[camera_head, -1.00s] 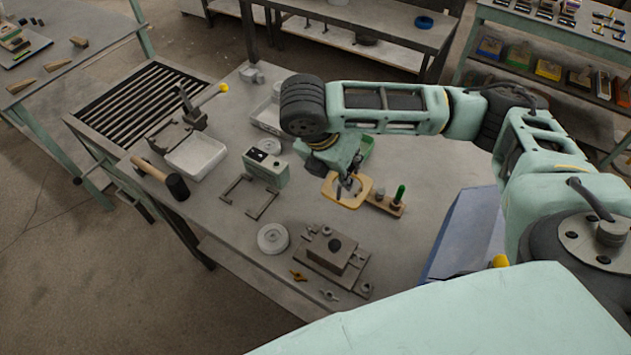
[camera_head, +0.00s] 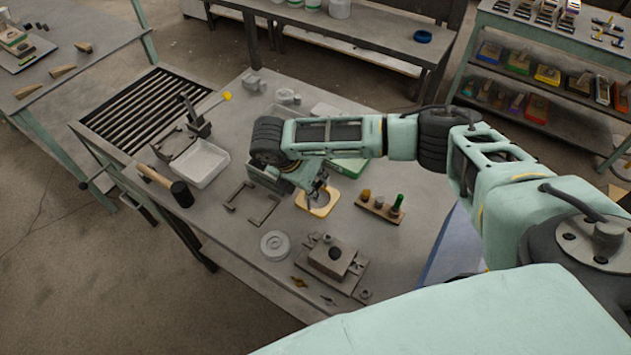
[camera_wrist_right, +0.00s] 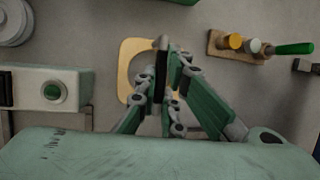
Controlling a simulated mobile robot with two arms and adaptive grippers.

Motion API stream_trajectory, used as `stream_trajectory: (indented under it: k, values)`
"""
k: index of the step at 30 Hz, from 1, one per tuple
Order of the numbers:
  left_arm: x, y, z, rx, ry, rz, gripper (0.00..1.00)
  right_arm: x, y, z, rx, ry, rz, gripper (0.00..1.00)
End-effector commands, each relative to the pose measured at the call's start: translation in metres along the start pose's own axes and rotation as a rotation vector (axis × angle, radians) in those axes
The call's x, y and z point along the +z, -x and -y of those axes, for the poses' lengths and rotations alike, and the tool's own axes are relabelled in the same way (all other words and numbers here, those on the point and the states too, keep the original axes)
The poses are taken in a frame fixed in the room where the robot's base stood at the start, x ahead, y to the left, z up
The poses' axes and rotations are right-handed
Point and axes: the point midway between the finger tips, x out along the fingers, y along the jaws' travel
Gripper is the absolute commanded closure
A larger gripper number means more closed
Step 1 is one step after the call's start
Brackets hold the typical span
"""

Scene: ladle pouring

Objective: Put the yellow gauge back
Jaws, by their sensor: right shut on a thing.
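The yellow gauge, a flat squarish frame with an open middle (camera_head: 318,203), is at the middle of the workbench in the head view. It also shows in the wrist view (camera_wrist_right: 126,70), partly hidden behind the fingers. My right gripper (camera_head: 320,188) is shut on it; its fingers (camera_wrist_right: 167,75) cover the gauge's right part in the wrist view. I cannot tell whether the gauge touches the bench top or is just above it. A small wooden rack (camera_head: 375,211) with yellow, grey and green-handled pegs stands to its right. My left gripper is not in view.
A round pale disc (camera_head: 275,245) and a grey block fixture (camera_head: 335,260) stand nearer the front. A dark bracket frame (camera_head: 265,212) lies left of the gauge. A green-grey box with a button (camera_wrist_right: 50,92) is close by. A mallet (camera_head: 180,192) and white tray (camera_head: 203,163) are farther left.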

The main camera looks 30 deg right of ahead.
Motion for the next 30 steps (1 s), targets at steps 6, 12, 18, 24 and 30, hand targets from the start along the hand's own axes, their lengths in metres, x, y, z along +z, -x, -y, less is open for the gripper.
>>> stream_trajectory:
  k: [6, 12, 18, 24, 30]
  values:
    - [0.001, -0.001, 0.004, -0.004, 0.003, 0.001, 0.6, 0.001, 0.0, 0.0, 0.001, -0.001, 0.001, 1.0]
    - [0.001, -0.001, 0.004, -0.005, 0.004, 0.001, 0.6, -0.001, -0.002, 0.0, 0.0, -0.001, 0.0, 0.83]
    - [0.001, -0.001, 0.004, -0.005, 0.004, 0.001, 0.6, -0.001, -0.002, 0.0, 0.0, -0.001, 0.0, 0.74]
    - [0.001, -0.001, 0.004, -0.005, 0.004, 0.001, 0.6, 0.0, -0.001, 0.0, 0.001, -0.001, 0.0, 0.74]
    - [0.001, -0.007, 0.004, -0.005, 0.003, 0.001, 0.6, 0.0, 0.016, -0.002, 0.006, -0.001, 0.0, 0.74]
